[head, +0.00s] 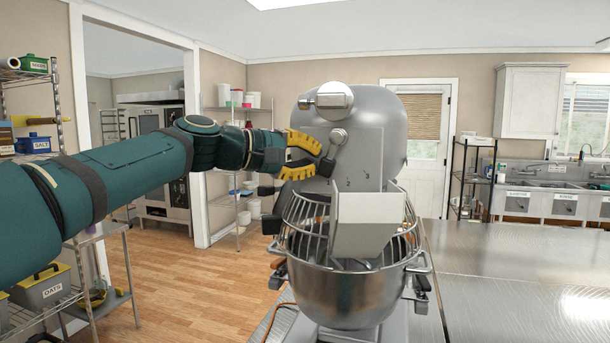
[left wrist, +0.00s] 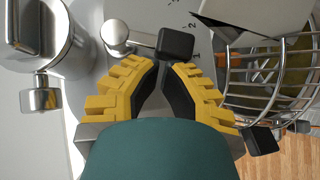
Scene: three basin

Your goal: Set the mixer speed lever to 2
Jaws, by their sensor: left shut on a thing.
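The grey stand mixer (head: 378,115) stands upright in the middle of the head view. Its speed lever has a round silver hub (head: 338,136) and a short rod with a black knob, which points down and slightly left, left of the printed 2. The left wrist view shows the hub (left wrist: 115,32) and the black knob (left wrist: 175,43) near the printed digits. My left gripper (head: 318,160), with yellow-backed fingers, comes in from the left and is shut on the knob end of the lever. In the wrist view its fingertips (left wrist: 163,66) meet at the knob. My right gripper is not in view.
A steel bowl (head: 345,295) with a wire guard (head: 300,222) and a grey chute (head: 368,225) sits below the lever, close to my gripper. A steel counter (head: 520,270) lies to the right. A wire shelf with bins (head: 42,288) stands at the left.

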